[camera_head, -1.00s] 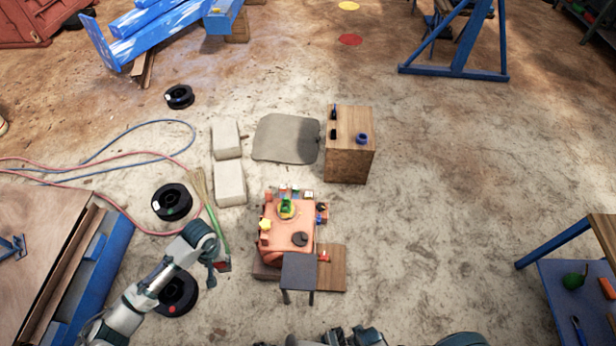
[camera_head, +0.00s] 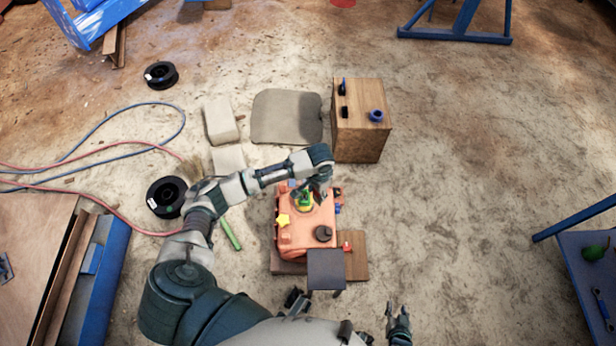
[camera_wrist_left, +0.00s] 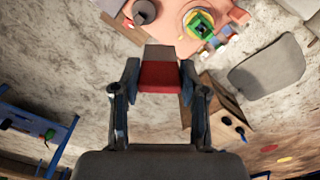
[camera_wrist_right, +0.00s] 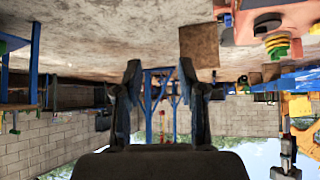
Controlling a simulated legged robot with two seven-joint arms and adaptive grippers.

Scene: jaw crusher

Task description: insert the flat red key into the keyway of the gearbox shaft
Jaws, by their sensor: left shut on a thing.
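My left gripper (camera_head: 322,192) is over the far right part of the orange gearbox (camera_head: 298,243). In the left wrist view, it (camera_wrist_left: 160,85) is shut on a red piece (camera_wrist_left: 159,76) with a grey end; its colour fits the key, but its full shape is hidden. The gearbox bears a green and yellow part (camera_head: 305,201), a yellow star-shaped knob (camera_head: 283,221) and a dark round part (camera_head: 323,233). I cannot make out the shaft's keyway. My right gripper (camera_head: 398,318) is low in the head view, apart from the gearbox; its fingers (camera_wrist_right: 160,72) are spread and empty.
A small dark table (camera_head: 326,262) and a wooden board (camera_head: 355,265) with a small red thing (camera_head: 347,247) adjoin the gearbox. A wooden box (camera_head: 358,148) and grey mat (camera_head: 286,118) lie beyond.

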